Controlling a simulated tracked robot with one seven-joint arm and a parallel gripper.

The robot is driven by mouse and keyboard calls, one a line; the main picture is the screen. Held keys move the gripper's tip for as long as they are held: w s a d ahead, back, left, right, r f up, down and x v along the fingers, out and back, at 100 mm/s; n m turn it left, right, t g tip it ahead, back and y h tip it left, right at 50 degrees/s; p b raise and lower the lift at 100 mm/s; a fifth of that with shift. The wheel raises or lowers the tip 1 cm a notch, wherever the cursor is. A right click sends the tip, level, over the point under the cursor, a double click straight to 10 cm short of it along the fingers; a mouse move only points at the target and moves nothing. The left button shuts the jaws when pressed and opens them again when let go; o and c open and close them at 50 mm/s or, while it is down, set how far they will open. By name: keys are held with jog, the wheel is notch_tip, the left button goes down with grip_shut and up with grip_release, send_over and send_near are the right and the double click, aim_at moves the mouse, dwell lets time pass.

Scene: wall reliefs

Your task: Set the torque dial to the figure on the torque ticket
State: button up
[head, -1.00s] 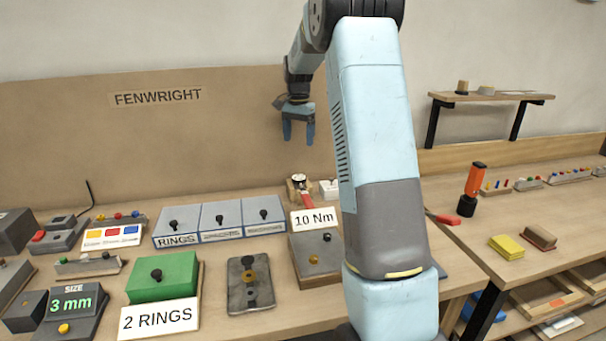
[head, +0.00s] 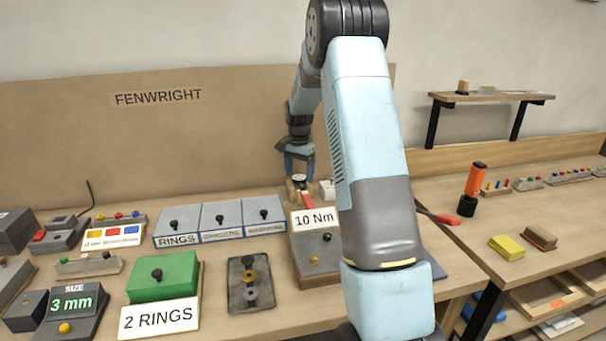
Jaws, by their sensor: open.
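The torque ticket (head: 314,219) reads 10 Nm and stands on a grey box with wooden sides (head: 318,258), right of the table's middle. My arm hides what lies right of the ticket.
Grey lidded boxes (head: 222,220), one labelled RINGS, stand left of the dial. A green box (head: 162,277) with a 2 RINGS card and a 3 mm size display (head: 71,304) are nearer. A red-handled tool (head: 438,216) lies right of my arm. A small white block (head: 327,190) is beside the dial.

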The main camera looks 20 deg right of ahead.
jog(key=shift+f, duration=0.4)
jog(key=c, duration=1)
jog(key=shift+d, duration=0.6)
jog(key=shift+c, duration=0.2)
jog(key=shift+a, duration=0.6)
